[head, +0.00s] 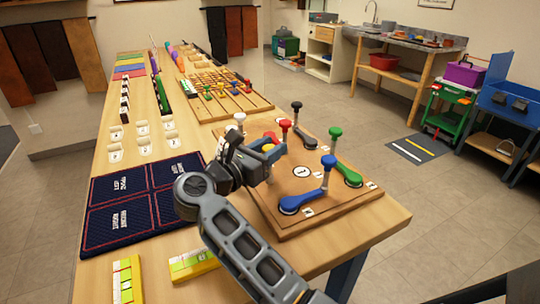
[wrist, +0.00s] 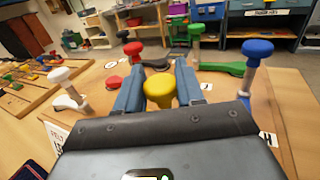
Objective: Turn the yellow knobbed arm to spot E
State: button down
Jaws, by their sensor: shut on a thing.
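The yellow knob (wrist: 160,88) stands between the two blue-grey fingers of my gripper (wrist: 160,85) in the wrist view. My gripper (head: 270,150) is shut on it over the left part of the brown board (head: 300,228). The yellow arm below the knob is hidden by my gripper. In the head view the knob is mostly hidden too. Small white letter cards lie on the board, one (head: 308,212) near the blue arm. I cannot make out which card is spot E.
Other knobbed arms stand close by on the board: blue (head: 318,193), green (head: 346,170), black (head: 298,118), red (head: 285,125) and white (head: 240,118). A dark blue mat (head: 125,212) lies left of the board. Yellow-green blocks (head: 127,280) lie at the front.

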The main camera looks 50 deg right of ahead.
jog(key=shift+w+r, duration=0.1)
jog(key=shift+r, duration=0.1)
jog(key=c, duration=0.8)
grip_release()
jog(key=shift+f, duration=0.1)
jog(key=shift+a, duration=0.15)
jog(key=a+b, duration=0.1)
jog(key=a, duration=0.5)
jog(key=shift+w+a+b, duration=0.2)
jog(key=shift+a+b, duration=0.15)
jog(key=shift+a, duration=0.45)
jog(key=shift+c, duration=0.2)
